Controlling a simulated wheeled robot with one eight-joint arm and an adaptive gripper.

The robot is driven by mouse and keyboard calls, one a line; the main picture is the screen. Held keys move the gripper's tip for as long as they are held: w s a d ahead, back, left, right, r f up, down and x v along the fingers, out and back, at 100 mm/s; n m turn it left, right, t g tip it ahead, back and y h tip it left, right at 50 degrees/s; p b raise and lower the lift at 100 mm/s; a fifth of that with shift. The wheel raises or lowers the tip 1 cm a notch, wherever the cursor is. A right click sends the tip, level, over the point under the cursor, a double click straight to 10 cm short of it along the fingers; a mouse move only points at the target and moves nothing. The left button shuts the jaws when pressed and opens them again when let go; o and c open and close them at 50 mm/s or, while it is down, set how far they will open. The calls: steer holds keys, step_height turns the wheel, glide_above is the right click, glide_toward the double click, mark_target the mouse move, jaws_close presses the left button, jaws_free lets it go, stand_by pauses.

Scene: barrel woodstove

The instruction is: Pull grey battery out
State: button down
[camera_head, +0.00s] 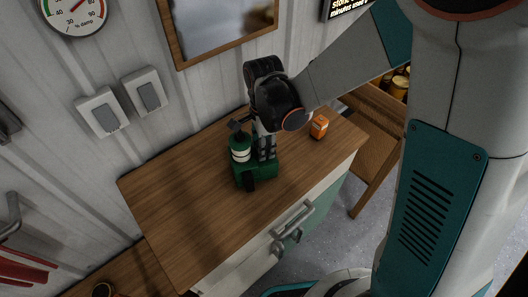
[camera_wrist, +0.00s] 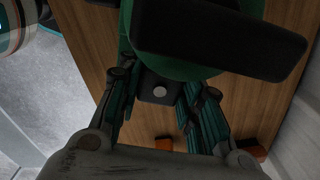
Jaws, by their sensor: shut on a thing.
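A green device (camera_head: 243,172) with a white-banded round part (camera_head: 240,148) stands on the wooden cabinet top. My gripper (camera_head: 266,153) reaches down at its right side in the head view. In the wrist view, my gripper (camera_wrist: 156,98) has its two fingers on either side of a small dark grey block (camera_wrist: 158,88) with a pale round spot, apparently the grey battery. The block sits against the green body (camera_wrist: 180,68), below a wide black part (camera_wrist: 215,28). Whether the block is still seated in the device is hidden. In the head view the fingers hide it.
A small orange box (camera_head: 319,127) stands on the wooden top (camera_head: 190,210) to the right of the device. The metal wall with two switches (camera_head: 124,102) is behind. The top's front and left areas are clear.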

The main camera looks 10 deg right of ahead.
steer(key=shift+r+p, duration=0.6)
steer(key=shift+r, duration=0.35)
stand_by(0.7)
steer(key=shift+r+p, duration=1)
steer(key=shift+r, duration=0.4)
steer(key=shift+r+p, duration=1.05)
steer(key=shift+r, duration=0.5)
steer(key=shift+f, duration=0.1)
